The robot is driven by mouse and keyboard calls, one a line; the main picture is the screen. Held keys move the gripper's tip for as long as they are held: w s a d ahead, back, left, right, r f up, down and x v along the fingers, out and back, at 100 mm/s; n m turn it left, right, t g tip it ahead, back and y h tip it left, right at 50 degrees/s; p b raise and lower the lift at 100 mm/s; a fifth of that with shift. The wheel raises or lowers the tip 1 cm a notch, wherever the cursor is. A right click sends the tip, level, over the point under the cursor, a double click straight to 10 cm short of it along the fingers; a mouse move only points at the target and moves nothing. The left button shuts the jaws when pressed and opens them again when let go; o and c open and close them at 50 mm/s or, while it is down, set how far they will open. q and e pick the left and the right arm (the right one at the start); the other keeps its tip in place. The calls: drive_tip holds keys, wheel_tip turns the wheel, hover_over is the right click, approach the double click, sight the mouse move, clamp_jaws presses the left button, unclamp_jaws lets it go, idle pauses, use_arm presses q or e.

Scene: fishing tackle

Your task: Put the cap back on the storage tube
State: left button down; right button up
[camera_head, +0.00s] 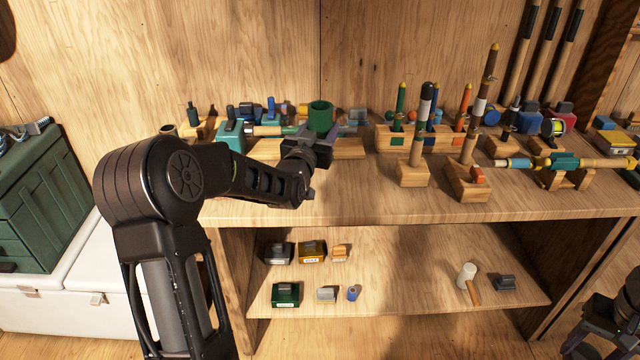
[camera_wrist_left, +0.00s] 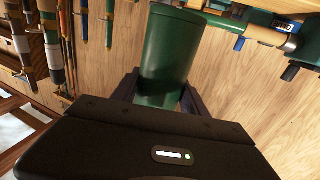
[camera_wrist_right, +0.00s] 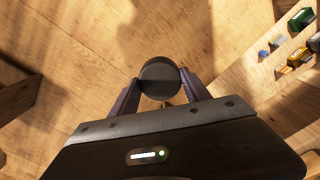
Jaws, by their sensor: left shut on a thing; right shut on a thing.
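The storage tube is a dark green cylinder (camera_wrist_left: 172,45). My left gripper (camera_wrist_left: 160,98) is shut on its lower part. In the head view the green tube (camera_head: 320,115) stands upright above my left gripper (camera_head: 308,145), over the back of the workbench, and its top rim looks open. The cap is a small, dark round piece (camera_wrist_right: 160,76). My right gripper (camera_wrist_right: 158,92) is shut on it, above the wooden floor in the right wrist view. Part of my right arm shows at the lower right of the head view; the cap is not visible there. Tube and cap are far apart.
The workbench (camera_head: 400,205) holds rod-holder blocks, floats and reels behind and right of the tube. A teal block (camera_head: 230,137) stands to its left. Small boxes and a mallet (camera_head: 467,277) lie on the lower shelf (camera_head: 400,300). A green chest (camera_head: 40,200) is at left.

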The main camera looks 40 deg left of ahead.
use_arm(q)
drive_tip(key=shift+f+p, duration=0.35)
drive_tip(key=shift+f, duration=2.4)
use_arm(e)
drive_tip(key=shift+r, duration=0.4)
use_arm(q)
wheel_tip(320, 180, down, 3)
drive_tip(key=shift+f+p, duration=0.2)
drive_tip(key=shift+p, duration=0.1)
use_arm(e)
drive_tip(key=shift+r, duration=0.3)
use_arm(q)
drive_tip(key=shift+f, duration=0.4)
use_arm(e)
drive_tip(key=shift+f, duration=0.1)
use_arm(q)
drive_tip(key=shift+f+b, duration=0.2)
drive_tip(key=shift+b, duration=0.1)
use_arm(e)
drive_tip(key=shift+f, duration=0.2)
use_arm(q)
drive_tip(key=c, duration=0.6)
unclamp_jaws()
use_arm(e)
drive_tip(key=shift+r, duration=0.1)
use_arm(q)
drive_tip(key=shift+r, duration=0.1)
use_arm(e)
drive_tip(key=shift+r, duration=0.1)
